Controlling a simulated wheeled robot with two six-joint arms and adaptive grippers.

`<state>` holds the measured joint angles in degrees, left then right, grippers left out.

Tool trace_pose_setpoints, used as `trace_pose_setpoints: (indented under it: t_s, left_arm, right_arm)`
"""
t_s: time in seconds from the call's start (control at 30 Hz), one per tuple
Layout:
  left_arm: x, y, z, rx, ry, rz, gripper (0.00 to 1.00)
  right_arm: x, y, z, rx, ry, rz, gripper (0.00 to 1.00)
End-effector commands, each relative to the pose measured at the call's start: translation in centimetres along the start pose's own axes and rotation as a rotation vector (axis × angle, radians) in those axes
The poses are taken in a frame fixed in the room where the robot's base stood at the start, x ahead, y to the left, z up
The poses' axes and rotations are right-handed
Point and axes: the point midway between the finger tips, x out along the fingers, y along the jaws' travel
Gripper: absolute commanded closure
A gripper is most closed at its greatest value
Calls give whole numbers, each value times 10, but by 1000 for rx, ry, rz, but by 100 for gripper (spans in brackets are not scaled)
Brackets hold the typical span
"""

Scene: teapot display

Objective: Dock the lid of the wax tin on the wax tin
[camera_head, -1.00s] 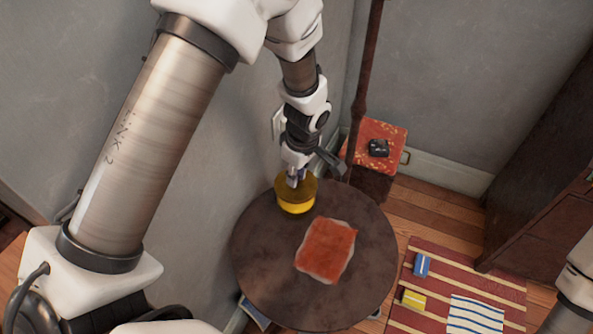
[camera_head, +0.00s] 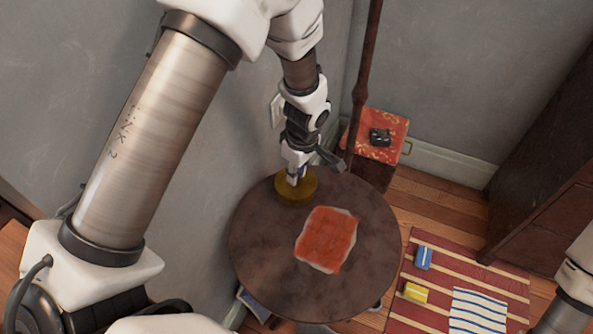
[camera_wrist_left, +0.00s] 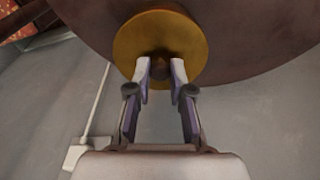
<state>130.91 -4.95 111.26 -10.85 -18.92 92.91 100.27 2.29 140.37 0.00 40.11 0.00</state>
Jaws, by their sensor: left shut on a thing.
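The lid of the wax tin (camera_head: 297,196) is a dull gold disc at the back left part of the round table. It fills the top of the left wrist view (camera_wrist_left: 195,40), where a dark knob stands at its middle. My left gripper (camera_head: 294,180) points down at the lid from above. In the left wrist view its fingertips (camera_wrist_left: 160,70) stand on both sides of the knob and are shut on it. The wax tin itself cannot be told apart beneath the lid. My right gripper is out of view.
The round dark table (camera_head: 260,250) carries an orange-red cloth (camera_head: 327,239) right of the lid. A wall is close on the left. A dark pole (camera_head: 364,80) rises behind the table. A red-topped stand (camera_head: 392,128) holds a small black object. The table's front is clear.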

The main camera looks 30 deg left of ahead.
Motion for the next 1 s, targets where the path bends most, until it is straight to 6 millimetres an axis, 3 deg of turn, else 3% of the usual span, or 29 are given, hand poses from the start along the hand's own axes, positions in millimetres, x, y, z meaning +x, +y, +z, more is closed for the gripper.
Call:
trace_pose_setpoints:
  t_s: [1.0]
  left_arm:
    - [6, 0, 1, 0, 0, 0, 100]
  right_arm:
    - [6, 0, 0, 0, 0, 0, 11]
